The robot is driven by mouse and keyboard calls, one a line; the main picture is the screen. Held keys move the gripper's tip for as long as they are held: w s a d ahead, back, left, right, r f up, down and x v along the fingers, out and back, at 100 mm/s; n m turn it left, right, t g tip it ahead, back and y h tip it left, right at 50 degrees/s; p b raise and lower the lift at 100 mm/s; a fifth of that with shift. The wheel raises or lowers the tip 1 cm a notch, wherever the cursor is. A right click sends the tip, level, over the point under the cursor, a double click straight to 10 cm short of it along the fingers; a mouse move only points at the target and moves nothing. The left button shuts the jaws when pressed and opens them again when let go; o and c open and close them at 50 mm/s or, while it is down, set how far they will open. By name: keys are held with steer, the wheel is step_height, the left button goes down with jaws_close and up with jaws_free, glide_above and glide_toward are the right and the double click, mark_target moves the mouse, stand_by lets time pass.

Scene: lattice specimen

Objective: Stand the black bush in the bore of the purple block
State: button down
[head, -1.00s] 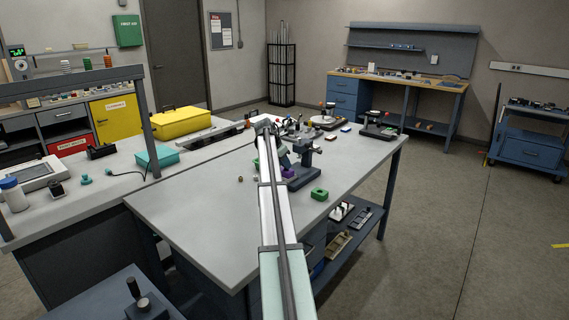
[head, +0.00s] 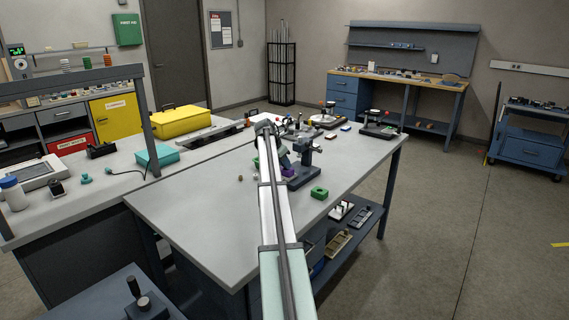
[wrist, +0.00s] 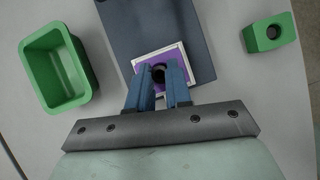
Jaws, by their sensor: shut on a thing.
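The purple block (wrist: 150,56) sits inside a pale square frame on a dark blue plate in the wrist view. It also shows in the head view (head: 289,171), partly behind my arm. My gripper (wrist: 158,81) has its two blue fingers shut on the black bush (wrist: 158,74), over the block's middle. The fingers and bush cover the bore, so I cannot tell whether the bush is in it or above it.
A green open bin (wrist: 58,66) lies left of the plate (wrist: 150,20). A green block with a dark hole (wrist: 270,33) stands at right, also in the head view (head: 319,193). A dark stand rises beside the purple block. The near bench top (head: 200,220) is clear.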

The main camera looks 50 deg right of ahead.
steer(key=shift+f, duration=0.1)
steer(key=c, duration=1)
jaws_free()
steer(key=shift+o, duration=0.6)
steer(key=o, duration=0.4)
steer(key=shift+c, duration=0.2)
steer(key=shift+r, duration=2.55)
steer(key=v, duration=1.3)
steer(key=shift+a+r, duration=0.25)
steer(key=shift+r, duration=0.05)
